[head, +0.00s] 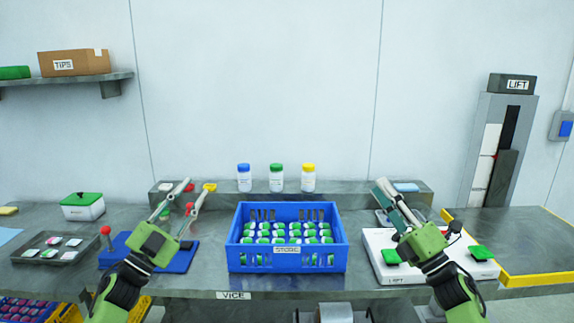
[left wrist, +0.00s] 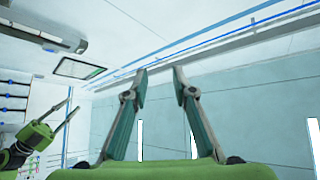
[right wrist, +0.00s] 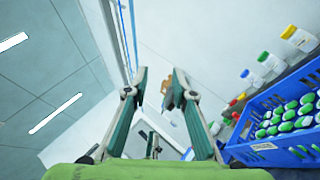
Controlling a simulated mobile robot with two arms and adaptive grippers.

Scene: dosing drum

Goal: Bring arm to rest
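My left gripper (head: 197,186) is raised over the blue vice plate at the left of the bench. Its fingers are apart, and the left wrist view (left wrist: 160,73) shows nothing between them. My right gripper (head: 380,186) is raised over the white lift pad at the right of the crate. In the right wrist view its fingers (right wrist: 160,73) are also apart with nothing between them. Both grippers point upward, clear of the bench. My right arm also shows at the lower left of the left wrist view.
A blue crate (head: 238,256) of green-capped bottles stands mid-bench. Behind it, bottles with blue (head: 244,178), green (head: 277,178) and yellow caps (head: 308,178) stand on a ledge. A dark tray (head: 30,256) and white box (head: 83,211) are at left. A lift column (head: 484,150) stands right.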

